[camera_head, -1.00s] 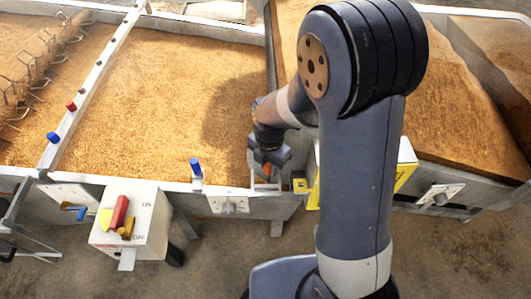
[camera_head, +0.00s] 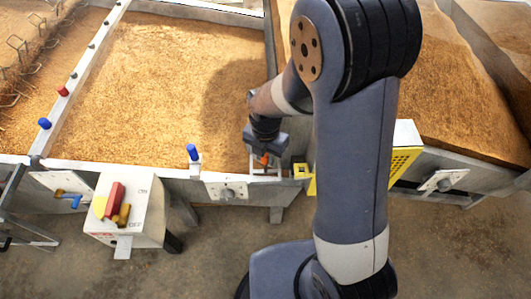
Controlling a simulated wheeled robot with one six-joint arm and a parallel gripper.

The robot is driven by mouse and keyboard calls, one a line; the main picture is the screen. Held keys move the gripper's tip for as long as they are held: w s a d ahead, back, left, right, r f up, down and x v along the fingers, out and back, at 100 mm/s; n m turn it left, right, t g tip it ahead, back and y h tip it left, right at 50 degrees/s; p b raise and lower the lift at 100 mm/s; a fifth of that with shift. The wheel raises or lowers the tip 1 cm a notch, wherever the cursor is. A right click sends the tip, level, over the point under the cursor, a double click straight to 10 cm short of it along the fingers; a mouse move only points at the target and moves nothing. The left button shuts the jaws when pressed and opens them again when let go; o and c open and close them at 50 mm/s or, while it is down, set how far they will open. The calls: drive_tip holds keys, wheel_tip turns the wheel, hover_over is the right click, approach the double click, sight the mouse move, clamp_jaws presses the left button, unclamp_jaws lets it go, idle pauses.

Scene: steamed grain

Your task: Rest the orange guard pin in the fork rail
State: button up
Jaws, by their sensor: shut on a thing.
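The orange guard pin (camera_head: 264,158) shows only as a small orange patch, right under my gripper (camera_head: 264,153). My gripper is shut on it at the front wall of the large grain bed; the fingers are dark and partly hide the pin. Pale metal uprights (camera_head: 251,163) stand beside the pin on the wall's top edge and look like the fork rail. I cannot tell whether the pin touches them.
A yellow bracket (camera_head: 301,171) and a yellow perforated guard (camera_head: 402,163) stand close to the right, partly behind my arm. A blue-topped peg (camera_head: 192,153) stands left on the wall. A white box (camera_head: 128,215) with coloured blocks is at the front left.

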sight(266, 169)
drive_tip(key=shift+f, duration=0.1)
drive_tip(key=shift+f+b, duration=0.4)
drive_tip(key=shift+b, duration=0.85)
drive_tip(key=shift+f, duration=0.1)
drive_tip(key=shift+f+b, duration=2.7)
drive_tip(key=shift+f, duration=0.65)
drive_tip(key=o, duration=1.1)
drive_tip(key=shift+c, duration=0.2)
drive_tip(key=shift+r, duration=0.1)
wheel_tip(266, 169, up, 11)
drive_tip(key=shift+f+p, duration=0.15)
drive_tip(key=shift+p, duration=0.5)
